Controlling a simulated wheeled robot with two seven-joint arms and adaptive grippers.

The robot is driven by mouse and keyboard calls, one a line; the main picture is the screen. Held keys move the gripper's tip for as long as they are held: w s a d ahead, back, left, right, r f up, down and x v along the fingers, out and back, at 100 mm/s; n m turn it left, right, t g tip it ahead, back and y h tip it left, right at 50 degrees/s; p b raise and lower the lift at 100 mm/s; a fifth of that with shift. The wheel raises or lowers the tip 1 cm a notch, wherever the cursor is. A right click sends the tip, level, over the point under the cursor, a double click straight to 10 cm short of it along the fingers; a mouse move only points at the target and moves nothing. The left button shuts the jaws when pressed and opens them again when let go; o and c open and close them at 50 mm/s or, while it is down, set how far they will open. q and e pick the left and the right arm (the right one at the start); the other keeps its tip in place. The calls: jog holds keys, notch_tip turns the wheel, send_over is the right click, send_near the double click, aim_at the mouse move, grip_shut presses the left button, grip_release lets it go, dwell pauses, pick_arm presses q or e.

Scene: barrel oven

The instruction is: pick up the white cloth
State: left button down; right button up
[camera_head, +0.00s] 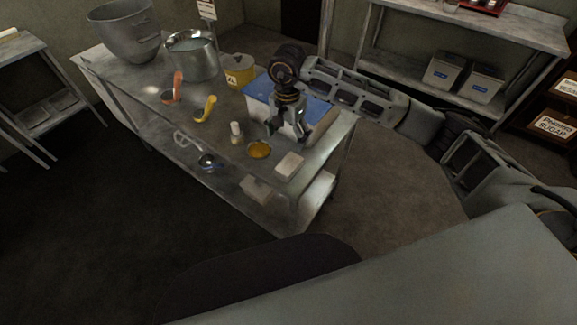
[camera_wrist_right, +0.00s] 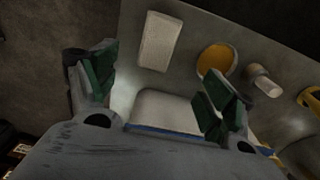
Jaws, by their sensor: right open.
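The white cloth (camera_head: 289,166) looks like a small flat folded rectangle. It lies on the metal table near its front right corner. In the right wrist view the cloth (camera_wrist_right: 160,40) lies beyond the fingertips, at the top. My right gripper (camera_head: 285,128) is over the table, behind the cloth and in front of the blue-lidded white box. Its fingers are spread apart in the right wrist view (camera_wrist_right: 158,92), with nothing held between them. The cloth is apart from the fingers. My left gripper is not in view.
A yellow-orange dish (camera_head: 259,149) and a small white shaker (camera_head: 236,131) stand left of the cloth. The blue-lidded box (camera_head: 258,89) is right by the gripper. Scoops, a yellow tub (camera_head: 239,71) and metal pots fill the left and back. The table's front edge is close to the cloth.

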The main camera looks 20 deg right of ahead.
aim_at(288, 163)
notch_tip(288, 163, down, 4)
jog(key=shift+r, duration=0.1)
notch_tip(288, 163, down, 4)
jog(key=shift+f+p, duration=0.1)
jog(key=shift+p, duration=0.25)
jog(key=shift+f, duration=0.65)
notch_tip(288, 163, down, 2)
jog(key=shift+s+d+f+p, duration=0.1)
jog(key=shift+p, duration=0.3)
jog(key=shift+f, duration=1.15)
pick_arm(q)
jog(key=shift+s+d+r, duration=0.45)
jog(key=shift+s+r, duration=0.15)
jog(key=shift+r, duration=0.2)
